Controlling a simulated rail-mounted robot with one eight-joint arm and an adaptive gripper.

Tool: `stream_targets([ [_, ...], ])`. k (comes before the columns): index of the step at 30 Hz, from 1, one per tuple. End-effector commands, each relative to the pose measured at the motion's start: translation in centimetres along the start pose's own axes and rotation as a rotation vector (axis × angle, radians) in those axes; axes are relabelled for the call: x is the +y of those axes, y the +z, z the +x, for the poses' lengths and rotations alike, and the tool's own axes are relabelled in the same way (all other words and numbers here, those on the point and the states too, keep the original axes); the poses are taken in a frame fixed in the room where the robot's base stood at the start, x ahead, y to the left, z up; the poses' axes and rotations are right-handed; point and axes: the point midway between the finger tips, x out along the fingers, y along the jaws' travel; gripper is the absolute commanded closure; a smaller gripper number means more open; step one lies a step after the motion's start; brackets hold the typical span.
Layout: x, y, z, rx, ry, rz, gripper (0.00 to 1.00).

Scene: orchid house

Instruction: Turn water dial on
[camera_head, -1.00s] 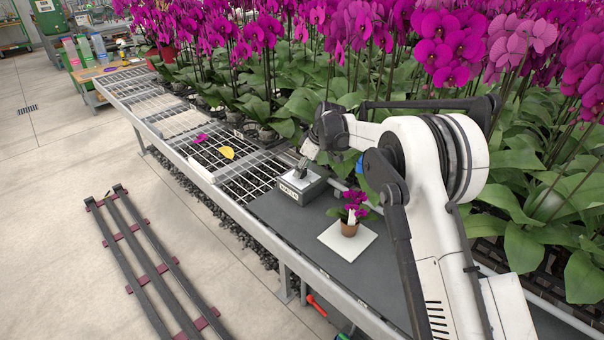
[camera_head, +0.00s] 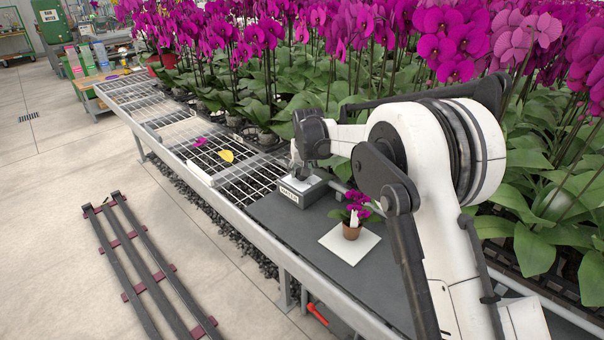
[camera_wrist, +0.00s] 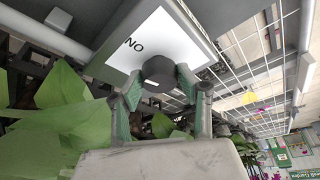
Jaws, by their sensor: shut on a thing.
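The water dial is a dark round knob (camera_wrist: 158,70) on a white plate on top of a grey box. In the wrist view, letters reading "ON" upside down show on the white plate (camera_wrist: 172,42) beside the knob. My gripper (camera_wrist: 157,84) has its two fingers on either side of the knob, shut on it. In the head view my gripper (camera_head: 296,168) comes down from above onto the box, and the knob is largely hidden there.
A small potted orchid (camera_head: 352,222) stands on a white tile (camera_head: 338,246) right of the box. A wire-mesh bench (camera_head: 250,183) with a yellow leaf (camera_head: 226,156) and a magenta petal (camera_head: 200,142) lies left. Dense orchids (camera_head: 270,90) stand behind. The bench front is clear.

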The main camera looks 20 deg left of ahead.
Motion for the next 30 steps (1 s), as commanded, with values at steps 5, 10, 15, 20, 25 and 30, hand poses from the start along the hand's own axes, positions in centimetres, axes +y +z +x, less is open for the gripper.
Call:
stream_targets([
  [5,-0.11,0.01,0.04,0.0,0.039,0.092,0.92],
  [10,-0.08,0.0,0.02,0.0,0.063,0.151,0.92],
  [15,-0.06,0.0,0.01,0.0,0.074,0.18,0.92],
  [20,-0.06,0.0,0.0,-0.001,0.077,0.189,0.92],
  [25,-0.06,0.0,0.0,-0.001,0.077,0.189,0.92],
  [30,-0.07,0.0,0.01,-0.001,0.077,0.188,0.59],
])
